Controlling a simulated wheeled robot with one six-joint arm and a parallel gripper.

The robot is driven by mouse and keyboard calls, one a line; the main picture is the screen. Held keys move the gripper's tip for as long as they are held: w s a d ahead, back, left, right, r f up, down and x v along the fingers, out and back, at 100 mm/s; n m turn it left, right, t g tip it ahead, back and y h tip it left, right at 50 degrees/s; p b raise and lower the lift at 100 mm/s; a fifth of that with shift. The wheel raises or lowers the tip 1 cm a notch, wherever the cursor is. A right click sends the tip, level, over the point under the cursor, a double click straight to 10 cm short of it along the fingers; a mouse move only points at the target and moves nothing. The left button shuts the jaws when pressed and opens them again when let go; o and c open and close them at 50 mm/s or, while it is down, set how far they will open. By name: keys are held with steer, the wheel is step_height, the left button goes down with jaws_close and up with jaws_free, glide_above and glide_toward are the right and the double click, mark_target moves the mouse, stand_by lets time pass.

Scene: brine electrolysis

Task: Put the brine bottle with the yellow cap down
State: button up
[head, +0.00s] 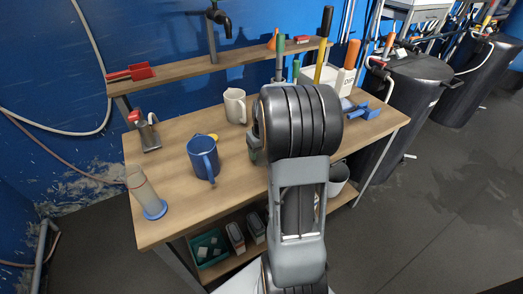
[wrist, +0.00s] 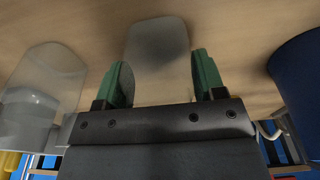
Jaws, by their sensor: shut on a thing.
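My gripper (wrist: 160,78) has its two green fingers on either side of a pale, translucent bottle (wrist: 158,50) in the wrist view, and it is shut on it. The bottle's cap does not show, so I cannot confirm its colour. The wooden tabletop fills the background around the bottle; I cannot tell whether the bottle touches it. In the head view my arm hides the bottle and most of the gripper, which is over the workbench (head: 172,205).
A blue jug (head: 203,158) stands left of my gripper, with a small yellow thing (head: 213,136) behind it. A white jug (head: 234,106) is farther back. A clear cylinder (head: 145,188) stands front left. A translucent container (wrist: 40,95) is close by in the wrist view. The front-left tabletop has free room.

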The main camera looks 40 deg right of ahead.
steer(key=o, duration=1.1)
steer(key=shift+c, duration=0.2)
step_height(320, 180, up, 12)
steer(key=s+p, duration=0.1)
steer(key=p, duration=0.1)
steer(key=s+a+f, duration=0.1)
steer(key=s+a, duration=0.4)
steer(key=a, duration=0.5)
steer(key=s+a+f+n+t, duration=0.1)
steer(key=s+a, duration=0.5)
steer(key=a, duration=0.4)
steer(key=shift+s+a+f+n+t, duration=0.15)
steer(key=shift+a+f+n+t, duration=0.15)
steer(key=shift+a+f, duration=0.05)
